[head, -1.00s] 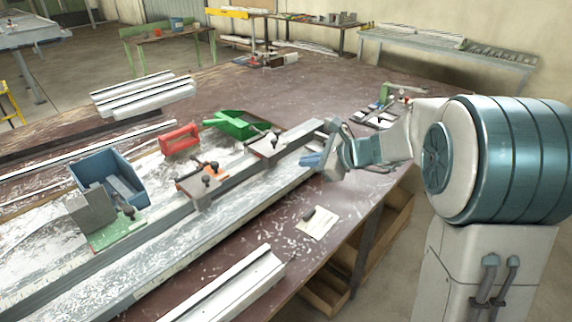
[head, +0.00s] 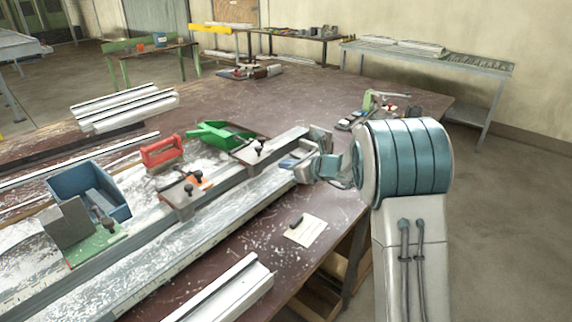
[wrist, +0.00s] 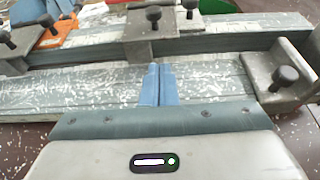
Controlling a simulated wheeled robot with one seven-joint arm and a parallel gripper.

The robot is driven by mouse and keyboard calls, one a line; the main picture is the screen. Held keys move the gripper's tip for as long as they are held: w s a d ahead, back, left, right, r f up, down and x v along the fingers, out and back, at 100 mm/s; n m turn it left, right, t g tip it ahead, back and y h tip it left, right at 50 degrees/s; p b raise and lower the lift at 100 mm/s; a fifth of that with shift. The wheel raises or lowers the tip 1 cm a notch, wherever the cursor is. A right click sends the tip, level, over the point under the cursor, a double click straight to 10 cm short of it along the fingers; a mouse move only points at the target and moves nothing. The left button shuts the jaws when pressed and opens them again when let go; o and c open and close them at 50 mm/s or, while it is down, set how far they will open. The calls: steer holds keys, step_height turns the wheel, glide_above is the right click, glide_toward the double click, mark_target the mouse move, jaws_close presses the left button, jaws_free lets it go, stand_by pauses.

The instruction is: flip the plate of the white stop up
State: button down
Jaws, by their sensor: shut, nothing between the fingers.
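My gripper (head: 289,162) is shut and empty at the near side of the long grey rail, close to its right end. In the wrist view its blue fingers (wrist: 160,68) are together, pointing at the rail's near face. A stop (wrist: 150,45) with two black knobs sits just ahead of them, its plate lying across the rail; it also shows in the head view (head: 258,148). Right of the fingers is another stop (wrist: 270,58) with a raised grey plate and a black knob, at the rail's end.
A stop with an orange base (head: 190,190) and one with a green base (head: 95,245) and upright plate sit further left. A paper (head: 306,231) lies in front.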

mark_target(251, 156)
steer(key=x, duration=0.7)
steer(key=shift+w+a+f+p, duration=0.15)
steer(key=shift+a+p, duration=0.1)
steer(key=shift+p, duration=0.15)
